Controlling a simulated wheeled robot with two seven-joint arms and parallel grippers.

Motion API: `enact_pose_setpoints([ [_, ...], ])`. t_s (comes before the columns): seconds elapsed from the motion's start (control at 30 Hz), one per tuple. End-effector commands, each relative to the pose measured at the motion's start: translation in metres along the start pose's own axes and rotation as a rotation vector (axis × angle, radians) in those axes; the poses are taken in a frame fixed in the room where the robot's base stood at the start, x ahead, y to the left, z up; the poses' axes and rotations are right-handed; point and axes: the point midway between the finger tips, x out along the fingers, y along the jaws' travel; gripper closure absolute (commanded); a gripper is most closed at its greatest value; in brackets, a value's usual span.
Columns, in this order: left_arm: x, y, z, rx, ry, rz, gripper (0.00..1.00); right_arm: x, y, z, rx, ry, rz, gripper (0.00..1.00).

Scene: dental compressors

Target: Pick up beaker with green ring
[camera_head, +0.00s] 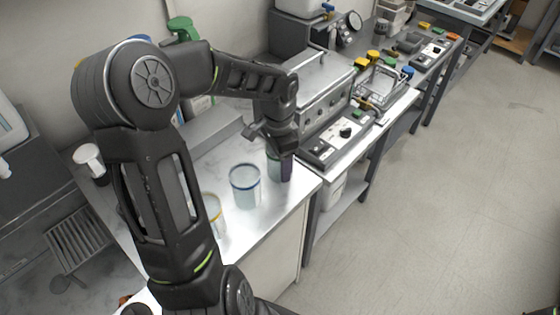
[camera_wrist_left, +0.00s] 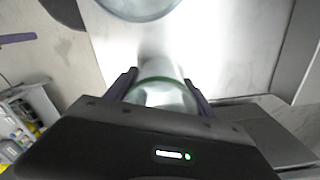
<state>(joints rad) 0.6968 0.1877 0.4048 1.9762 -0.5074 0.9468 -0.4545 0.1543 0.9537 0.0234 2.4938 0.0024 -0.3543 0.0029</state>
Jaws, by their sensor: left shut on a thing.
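The beaker with the green ring (camera_wrist_left: 160,84) is between the two fingers of my left gripper (camera_wrist_left: 162,90) in the left wrist view, and the fingers are shut on it. In the head view my left gripper (camera_head: 283,165) reaches down over the right end of the white counter, and the beaker (camera_head: 273,168) is partly hidden behind the fingers. I cannot tell whether its base touches the counter. A beaker with a blue ring (camera_head: 244,186) stands just left of it. A beaker with a yellow ring (camera_head: 213,212) stands further left, partly hidden by my arm. My right gripper is not in view.
The white counter (camera_head: 243,220) ends at a front edge near the beakers. A grey device with knobs (camera_head: 335,145) stands close to the right of my gripper. Behind it are a metal box (camera_head: 318,80) and a wire rack (camera_head: 380,83). Green-capped bottles stand at the back wall.

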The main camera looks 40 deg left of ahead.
Motion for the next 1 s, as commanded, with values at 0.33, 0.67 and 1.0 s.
enact_pose_setpoints([
  [0.33, -0.011, -0.001, -0.001, -0.001, 0.002, -0.004, 0.77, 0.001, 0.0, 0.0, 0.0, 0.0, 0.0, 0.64],
  [0.67, -0.071, -0.001, -0.001, 0.0, 0.003, -0.005, 0.77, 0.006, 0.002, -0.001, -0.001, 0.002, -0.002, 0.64],
  [1.0, -0.1, 0.0, 0.0, 0.001, -0.002, -0.001, 0.77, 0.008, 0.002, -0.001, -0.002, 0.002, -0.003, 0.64],
])
